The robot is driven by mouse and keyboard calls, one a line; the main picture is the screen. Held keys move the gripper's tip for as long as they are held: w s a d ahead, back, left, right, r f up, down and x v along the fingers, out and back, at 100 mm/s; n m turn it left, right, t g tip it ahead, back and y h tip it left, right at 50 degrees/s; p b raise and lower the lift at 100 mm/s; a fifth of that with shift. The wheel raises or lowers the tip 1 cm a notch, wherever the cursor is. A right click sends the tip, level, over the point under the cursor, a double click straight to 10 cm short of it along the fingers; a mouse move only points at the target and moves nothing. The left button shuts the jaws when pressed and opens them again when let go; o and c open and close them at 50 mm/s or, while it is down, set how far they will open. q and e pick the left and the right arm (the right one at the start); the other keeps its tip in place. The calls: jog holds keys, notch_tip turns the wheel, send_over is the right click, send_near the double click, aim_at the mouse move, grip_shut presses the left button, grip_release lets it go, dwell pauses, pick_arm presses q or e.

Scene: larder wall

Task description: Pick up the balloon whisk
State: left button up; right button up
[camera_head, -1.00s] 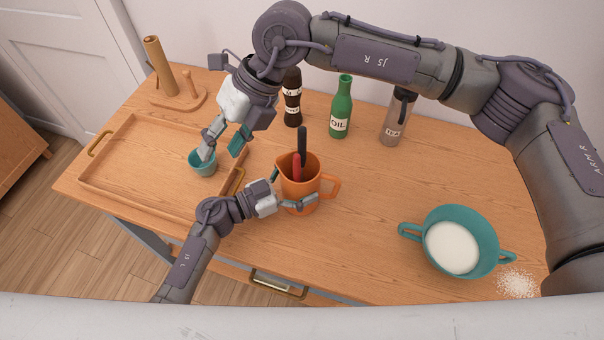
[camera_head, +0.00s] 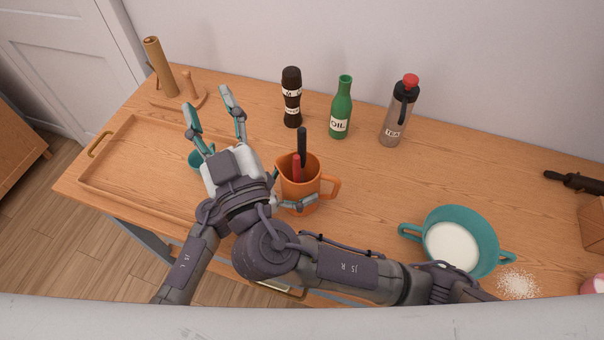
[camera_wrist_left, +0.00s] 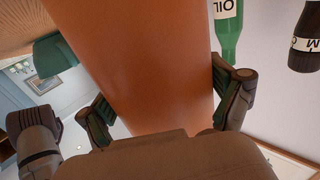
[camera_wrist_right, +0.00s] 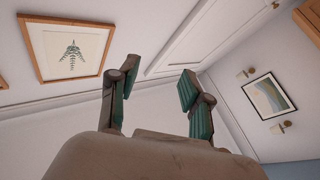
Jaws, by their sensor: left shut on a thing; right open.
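An orange jug (camera_head: 301,190) stands on the wooden table with a black-handled utensil (camera_head: 302,143) and a red-handled utensil (camera_head: 296,168) upright in it. Their heads are hidden inside, so I cannot tell which is the balloon whisk. My left gripper (camera_head: 305,203) is shut on the jug; the jug's orange wall fills the space between its fingers in the left wrist view (camera_wrist_left: 140,60). My right gripper (camera_head: 208,98) is open and empty, left of the jug, fingers pointing to the back. The right wrist view shows only wall and pictures between its fingers (camera_wrist_right: 160,75).
A dark grinder (camera_head: 291,98), green oil bottle (camera_head: 341,108) and tea flask (camera_head: 397,115) stand behind. A teal pot (camera_head: 468,222) with white contents is right. Table between is clear.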

jog(key=d+f+m+g+h, duration=0.2)
jog(key=d+f+m+h, duration=0.4)
jog(key=f+h, duration=0.1)
jog(key=m+g+h, duration=0.3)
jog(key=g+h, duration=0.1)
send_near(301, 152)
jog(key=shift+m, duration=0.3)
jog(key=x, duration=1.1)
jog(key=shift+w+f, duration=0.1)
grip_shut()
